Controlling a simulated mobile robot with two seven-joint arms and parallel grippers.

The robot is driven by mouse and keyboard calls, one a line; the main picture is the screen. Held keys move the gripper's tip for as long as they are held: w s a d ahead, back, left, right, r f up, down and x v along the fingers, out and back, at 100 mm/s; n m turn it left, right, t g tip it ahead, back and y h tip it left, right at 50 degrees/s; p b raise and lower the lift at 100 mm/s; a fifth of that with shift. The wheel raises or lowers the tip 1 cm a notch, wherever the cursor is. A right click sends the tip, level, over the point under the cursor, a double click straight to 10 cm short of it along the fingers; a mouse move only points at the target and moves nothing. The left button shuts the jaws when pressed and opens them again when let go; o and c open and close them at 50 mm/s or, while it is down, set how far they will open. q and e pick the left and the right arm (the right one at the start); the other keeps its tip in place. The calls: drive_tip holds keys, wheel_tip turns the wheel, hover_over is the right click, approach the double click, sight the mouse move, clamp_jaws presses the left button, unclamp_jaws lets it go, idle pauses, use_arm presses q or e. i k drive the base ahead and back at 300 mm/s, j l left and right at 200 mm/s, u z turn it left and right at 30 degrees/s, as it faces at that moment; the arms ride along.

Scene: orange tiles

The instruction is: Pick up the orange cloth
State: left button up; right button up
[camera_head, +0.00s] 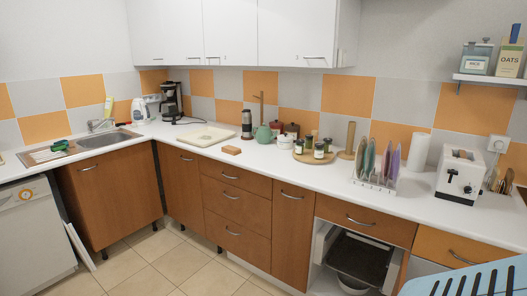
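A small flat orange-brown item (231,150) lies on the white counter, in front of the pale cutting board's right end. It may be the orange cloth, but it is too small to tell whether it is cloth or a solid block. I see no other clear cloth of that colour. Neither of my grippers is in view.
The white counter (270,160) bears a cutting board (203,136), a green teapot (263,134), a round tray of jars, a plate rack and a toaster (460,177). A blue slatted object (480,281) fills the lower right corner. Tiled floor (165,262) is clear.

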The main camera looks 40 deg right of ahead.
sight(231, 150)
drive_tip(key=z, duration=1.15)
